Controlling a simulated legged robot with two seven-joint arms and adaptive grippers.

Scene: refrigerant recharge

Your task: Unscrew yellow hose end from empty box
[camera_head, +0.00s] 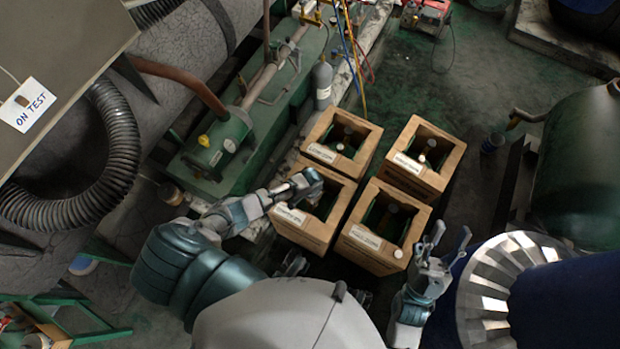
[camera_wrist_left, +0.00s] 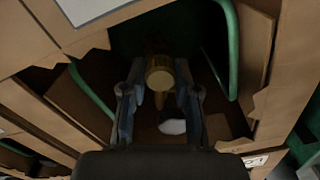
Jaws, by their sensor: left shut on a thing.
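Several open-topped cardboard boxes stand together on the floor: far left (camera_head: 354,165), far right (camera_head: 437,182), near left (camera_head: 297,233) and near right (camera_head: 367,259). Each has a white label, too small to read surely. My left gripper (camera_head: 312,181) reaches over the near left box. In the left wrist view, its fingers (camera_wrist_left: 159,98) are closed around a brass-coloured round fitting (camera_wrist_left: 159,74) inside a box. A yellow hose (camera_head: 357,80) runs down behind the far left box; its lower end is hidden. My right gripper (camera_head: 446,243) is open and empty, right of the near right box.
A green machine with pipes (camera_head: 220,145) stands left of the boxes. A grey bottle (camera_head: 322,83) is behind them. A large green tank (camera_head: 582,165) and a finned metal ring (camera_head: 483,300) are at the right. Floor (camera_head: 470,100) is clear behind the far right box.

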